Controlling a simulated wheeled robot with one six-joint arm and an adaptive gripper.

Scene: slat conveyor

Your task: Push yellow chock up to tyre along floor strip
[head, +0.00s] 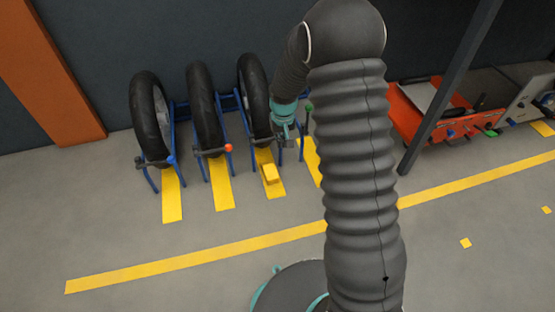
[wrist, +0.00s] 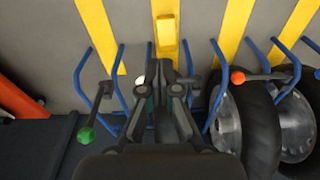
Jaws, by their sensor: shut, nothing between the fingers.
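The yellow chock (head: 270,174) sits on the third yellow floor strip (head: 277,192) from the left, a short way in front of the third tyre (head: 251,85). Bare strip shows between chock and tyre. In the wrist view the chock (wrist: 167,36) lies just beyond my fingertips. My gripper (head: 289,138) is shut and empty, low beside the third tyre, on the rack side of the chock and right of it in the head view. In the wrist view my gripper (wrist: 166,70) appears apart from the chock. It hides the third tyre there.
A blue rack (head: 182,112) holds the tyres, with bars ending in an orange knob (head: 229,147) and a green knob (head: 309,106) near my gripper. A dark post (head: 437,100) and orange equipment (head: 420,122) stand at the right. The floor in front of the strips is clear.

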